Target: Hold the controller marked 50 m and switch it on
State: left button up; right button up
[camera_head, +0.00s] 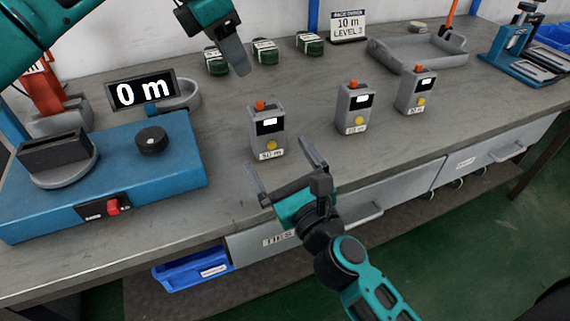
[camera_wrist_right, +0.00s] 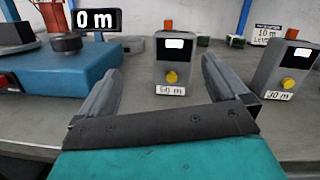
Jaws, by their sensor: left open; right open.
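The controller marked 50 m (camera_head: 267,127) stands upright on the bench, grey with an orange top knob, a lit white screen and a yellow button. In the right wrist view the same controller (camera_wrist_right: 174,62) stands straight ahead, between and beyond the fingers; its label reads 50 m or 60 m there. My right gripper (camera_head: 276,153) is open and empty just in front of it, apparently not touching. My left gripper (camera_head: 238,62) hangs above the back of the bench, open, behind and left of the controller. Its two fingers overlap in this view.
Two similar controllers (camera_head: 354,108) (camera_head: 416,90) stand to the right. A blue machine (camera_head: 180,155) with a 0 m display (camera_head: 142,92) is on the left. Green blocks (camera_head: 264,52), a 10 m sign (camera_head: 348,26) and a grey tray (camera_head: 420,62) are at the back.

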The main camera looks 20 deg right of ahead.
aim_at(265, 125)
jog(key=f+m+h, duration=0.1)
jog(key=w+d+f+m+g+h, duration=0.1)
jog(key=m, duration=0.1)
jog(key=shift+m, duration=0.3)
jog(key=shift+w, duration=0.15)
jog(key=w, duration=1.2)
jog(key=shift+w+d, duration=0.25)
jog(key=shift+f, duration=0.1)
jog(key=shift+c, duration=0.5)
jog(key=c, duration=1)
pick_arm(q)
jog(key=shift+w+a+f+h, duration=0.1)
jog(key=shift+a+f+h, duration=0.2)
jog(key=shift+a, duration=0.15)
jog(key=c, duration=0.3)
jog(key=a+h, duration=0.1)
jog(key=a, duration=0.2)
jog(key=a+f+m+h, duration=0.1)
jog(key=a+h, duration=0.1)
jog(key=a, duration=0.1)
jog(key=w+a+f+g+h, duration=0.1)
jog(key=a, duration=0.2)
jog(key=shift+a+m+h, duration=0.3)
jog(key=shift+h, duration=0.1)
grip_shut()
jog(key=shift+a+r, duration=0.1)
jog(key=shift+a, duration=0.25)
